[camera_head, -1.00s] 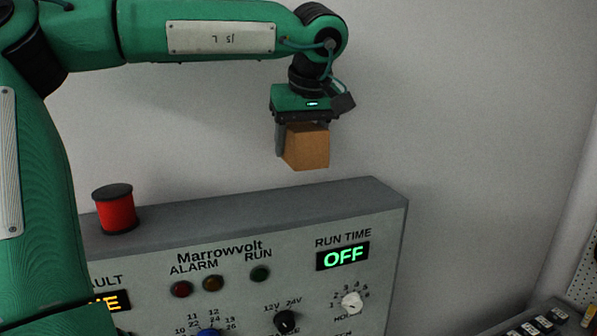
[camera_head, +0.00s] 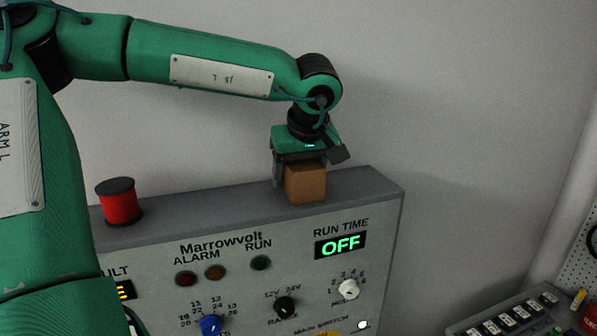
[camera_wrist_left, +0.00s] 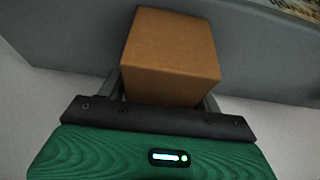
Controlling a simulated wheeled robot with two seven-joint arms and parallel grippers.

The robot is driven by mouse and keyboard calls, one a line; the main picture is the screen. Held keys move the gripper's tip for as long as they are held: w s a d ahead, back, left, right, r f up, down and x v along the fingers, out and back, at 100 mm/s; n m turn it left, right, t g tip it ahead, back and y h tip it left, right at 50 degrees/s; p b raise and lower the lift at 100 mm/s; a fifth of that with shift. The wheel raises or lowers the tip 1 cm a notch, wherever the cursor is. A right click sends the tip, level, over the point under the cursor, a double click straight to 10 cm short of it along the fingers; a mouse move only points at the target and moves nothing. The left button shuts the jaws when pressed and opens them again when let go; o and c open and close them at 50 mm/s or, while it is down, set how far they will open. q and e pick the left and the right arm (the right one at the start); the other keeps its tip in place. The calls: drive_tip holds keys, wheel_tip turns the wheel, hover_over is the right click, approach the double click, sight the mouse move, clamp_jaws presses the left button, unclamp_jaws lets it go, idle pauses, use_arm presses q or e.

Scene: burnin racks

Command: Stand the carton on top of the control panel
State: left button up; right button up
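The carton (camera_head: 306,184) is a small plain brown box. It is upright at the top edge of the grey control panel (camera_head: 365,190), right of the middle; its base appears to meet the top surface. My left gripper (camera_head: 300,168) points down over the carton with its fingers on either side, shut on it. In the left wrist view the carton (camera_wrist_left: 172,55) sits between the fingers, with the grey panel (camera_wrist_left: 75,40) behind it. The far side of the carton is hidden. My right gripper is in neither view.
A red spool (camera_head: 119,203) with black ends stands on the panel top at the left. The panel front has lamps, knobs and a green OFF display (camera_head: 341,244). A tray of dark switches (camera_head: 510,318) lies at the lower right. A plain wall rises behind.

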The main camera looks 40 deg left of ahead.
use_arm(q)
drive_tip(key=shift+o, duration=0.9)
drive_tip(key=shift+r, duration=0.2)
drive_tip(key=b+v, duration=0.3)
drive_tip(key=v, duration=0.7)
drive_tip(key=shift+s+d+r+b, duration=0.1)
drive_tip(key=shift+d+r+b, duration=0.15)
drive_tip(key=shift+b, duration=0.15)
drive_tip(key=shift+s+d+r, duration=0.1)
drive_tip(key=shift+r, duration=0.55)
drive_tip(key=shift+f, duration=0.1)
